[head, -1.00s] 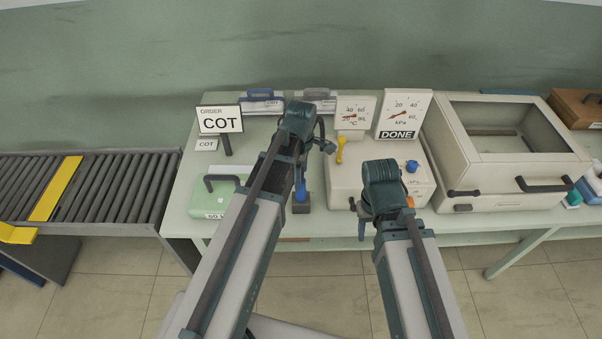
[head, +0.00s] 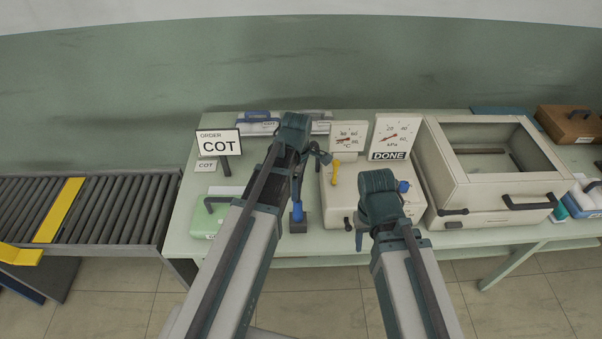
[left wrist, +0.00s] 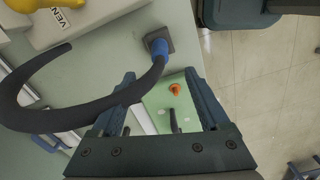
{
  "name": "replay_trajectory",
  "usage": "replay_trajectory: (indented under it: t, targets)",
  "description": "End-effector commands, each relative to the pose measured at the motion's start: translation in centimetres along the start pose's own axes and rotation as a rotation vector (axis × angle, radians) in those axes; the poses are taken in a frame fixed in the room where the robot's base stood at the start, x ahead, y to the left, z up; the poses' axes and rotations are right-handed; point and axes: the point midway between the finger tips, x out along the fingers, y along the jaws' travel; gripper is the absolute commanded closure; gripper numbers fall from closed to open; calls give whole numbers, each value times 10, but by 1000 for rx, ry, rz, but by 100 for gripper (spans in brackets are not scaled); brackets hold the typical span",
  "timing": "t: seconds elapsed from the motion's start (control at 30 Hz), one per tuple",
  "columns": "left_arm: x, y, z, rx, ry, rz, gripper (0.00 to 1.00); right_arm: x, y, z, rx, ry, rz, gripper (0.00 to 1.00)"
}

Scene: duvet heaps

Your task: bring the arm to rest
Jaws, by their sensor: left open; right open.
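My left arm reaches over the bench in the head view; its gripper is largely hidden there behind the arm. In the left wrist view my left gripper (left wrist: 165,100) is open, its two fingers apart with nothing held between them. A green panel with an orange knob (left wrist: 175,89) lies beyond the fingers. My right arm also reaches over the bench. Its gripper (head: 360,238) is mostly hidden by the arm, with only a small dark part showing in front of the cream gauge box.
The bench (head: 290,250) holds a green case (head: 212,212), a blue-handled post (head: 297,215), a cream gauge box (head: 335,195) and a windowed cabinet (head: 490,200). An order sign reads COT (head: 219,143); another reads DONE (head: 388,156). A roller conveyor (head: 110,210) stands left.

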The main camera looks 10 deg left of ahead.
Motion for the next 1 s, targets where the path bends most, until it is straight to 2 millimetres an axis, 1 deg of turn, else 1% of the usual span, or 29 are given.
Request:
replay_trajectory:
  t: [0.23, 0.27, 0.37, 0.47, 0.6, 0.67, 0.7, 0.8, 0.9, 1.0]
  targets:
    - [1, -2, 2, 20, 1, -1, 21, 1, 0, 0, 0, 0, 0, 50]
    - [1, -4, 4, 41, 2, -1, 21, 1, 0, 0, 0, 0, 0, 50]
    - [6, -17, 16, 194, 9, -6, 21, 5, 0, 0, 0, 0, 0, 50]
    - [11, -38, 34, 457, 21, -16, 21, 11, -1, -1, 0, 0, 0, 50]
    - [19, -72, 60, 889, 37, -39, 21, 19, -2, -1, 1, 0, 0, 50]
    - [22, -86, 69, 1070, 42, -51, 21, 23, -2, -1, 1, 0, 0, 50]
    - [24, -94, 75, 1187, 46, -59, 21, 24, -2, -1, 1, 0, 0, 50]
    - [28, -114, 86, 1450, 50, -78, 21, 29, -3, -2, 1, 0, 0, 50]
    - [31, -129, 94, 1658, 53, -95, 21, 32, -3, -2, 1, 0, 0, 50]
    - [33, -139, 98, 1803, 54, -109, 21, 34, -3, -2, 1, 0, 0, 50]
